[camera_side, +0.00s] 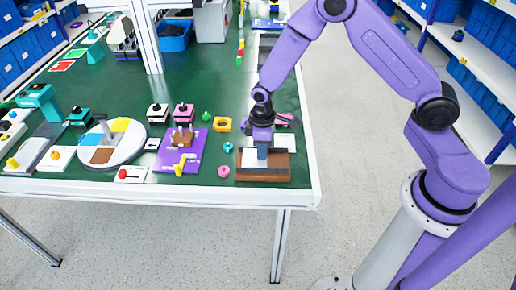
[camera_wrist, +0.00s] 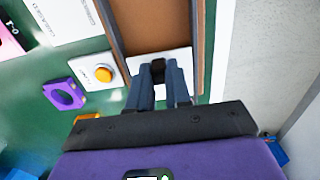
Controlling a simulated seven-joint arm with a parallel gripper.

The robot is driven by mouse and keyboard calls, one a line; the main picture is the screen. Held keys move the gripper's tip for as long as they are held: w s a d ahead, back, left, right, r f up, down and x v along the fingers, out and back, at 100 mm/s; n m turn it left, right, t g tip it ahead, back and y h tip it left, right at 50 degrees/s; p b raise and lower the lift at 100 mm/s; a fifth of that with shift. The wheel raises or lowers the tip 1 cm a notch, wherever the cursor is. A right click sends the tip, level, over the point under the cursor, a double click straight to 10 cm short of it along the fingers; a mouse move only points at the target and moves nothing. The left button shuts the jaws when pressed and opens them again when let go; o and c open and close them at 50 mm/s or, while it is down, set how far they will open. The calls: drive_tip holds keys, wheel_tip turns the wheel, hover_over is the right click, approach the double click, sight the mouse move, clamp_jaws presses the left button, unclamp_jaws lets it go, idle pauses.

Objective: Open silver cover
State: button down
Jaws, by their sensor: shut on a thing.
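A brown wooden box (camera_side: 262,174) stands at the front right corner of the green table; its brown rim also shows in the wrist view (camera_wrist: 118,22). A pale silver-white plate, which looks like the silver cover (camera_side: 280,159), lies on its top. In the wrist view the cover (camera_wrist: 184,55) carries a small black handle (camera_wrist: 158,66) near its edge. My gripper (camera_side: 262,157) reaches down onto the cover from above. In the wrist view the fingers of my gripper (camera_wrist: 159,80) are shut on the black handle, which they partly hide. The cover appears to lie flat.
Left of the box are a pink ring (camera_side: 223,171), a teal ring (camera_side: 228,148) and a purple board (camera_side: 181,152) with a yellow handle. An orange block (camera_side: 222,124) lies behind. The table's front and right edges are close to the box. A pink object (camera_side: 285,120) lies behind my gripper.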

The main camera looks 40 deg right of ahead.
drive_tip(key=s+d, duration=0.4)
drive_tip(key=shift+s+d, duration=0.25)
drive_tip(key=c, duration=1)
unclamp_jaws()
drive_tip(key=shift+c, duration=0.2)
wheel_tip(320, 180, up, 18)
drive_tip(key=shift+f, duration=0.25)
